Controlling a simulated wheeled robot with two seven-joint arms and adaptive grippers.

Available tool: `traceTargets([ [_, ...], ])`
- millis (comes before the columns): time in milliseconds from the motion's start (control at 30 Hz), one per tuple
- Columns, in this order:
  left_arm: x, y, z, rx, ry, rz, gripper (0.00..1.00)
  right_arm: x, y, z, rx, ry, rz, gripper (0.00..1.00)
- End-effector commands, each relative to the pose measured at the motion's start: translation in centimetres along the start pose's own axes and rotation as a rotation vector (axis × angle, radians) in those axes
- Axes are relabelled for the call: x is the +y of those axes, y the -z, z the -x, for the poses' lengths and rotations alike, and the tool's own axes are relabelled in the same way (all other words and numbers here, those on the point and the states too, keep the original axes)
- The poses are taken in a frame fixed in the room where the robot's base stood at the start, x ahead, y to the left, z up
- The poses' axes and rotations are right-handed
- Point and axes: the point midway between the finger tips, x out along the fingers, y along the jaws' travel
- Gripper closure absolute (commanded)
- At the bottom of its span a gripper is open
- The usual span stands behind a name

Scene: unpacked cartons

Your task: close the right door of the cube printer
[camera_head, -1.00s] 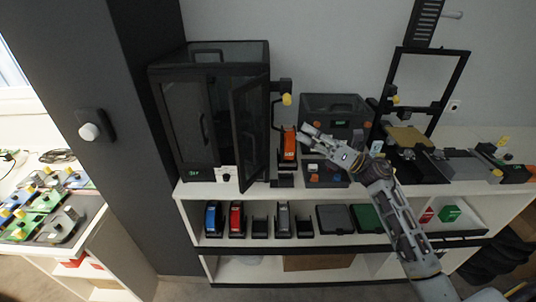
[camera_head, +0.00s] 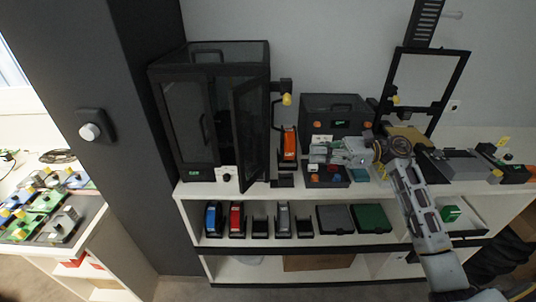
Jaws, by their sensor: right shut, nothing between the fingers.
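The cube printer (camera_head: 186,118) is a black box with dark glass panels on the left end of the white shelf top. Its right door (camera_head: 250,132) stands open, swung out toward the front. The left door looks shut. My right gripper (camera_head: 318,152) is shut and empty, to the right of the open door and apart from it, above a small dark box with coloured buttons. My left gripper is not in view.
An orange-and-black device (camera_head: 289,145) stands between the door and my right gripper. A dark case (camera_head: 345,112) is behind the gripper. A frame-type printer (camera_head: 430,85) stands at the right. Several small devices and cases fill the shelf below.

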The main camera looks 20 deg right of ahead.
Motion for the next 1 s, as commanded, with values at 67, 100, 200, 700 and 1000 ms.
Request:
traceTargets([
  [67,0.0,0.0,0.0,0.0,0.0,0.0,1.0,0.0,0.0,0.0,0.0,0.0,0.0,1.0],
  [100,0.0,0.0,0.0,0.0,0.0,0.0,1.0,0.0,0.0,0.0,-0.001,0.0,-0.001,1.0],
  [200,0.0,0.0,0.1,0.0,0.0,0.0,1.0,0.0,0.0,-0.2,-0.001,0.0,-0.001,1.0],
  [700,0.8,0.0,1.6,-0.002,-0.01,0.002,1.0,0.0,-0.2,-4.8,-0.003,-0.001,-0.001,1.0],
  [1000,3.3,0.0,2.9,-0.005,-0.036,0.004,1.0,0.0,-0.3,-8.7,-0.004,-0.001,-0.002,1.0],
])
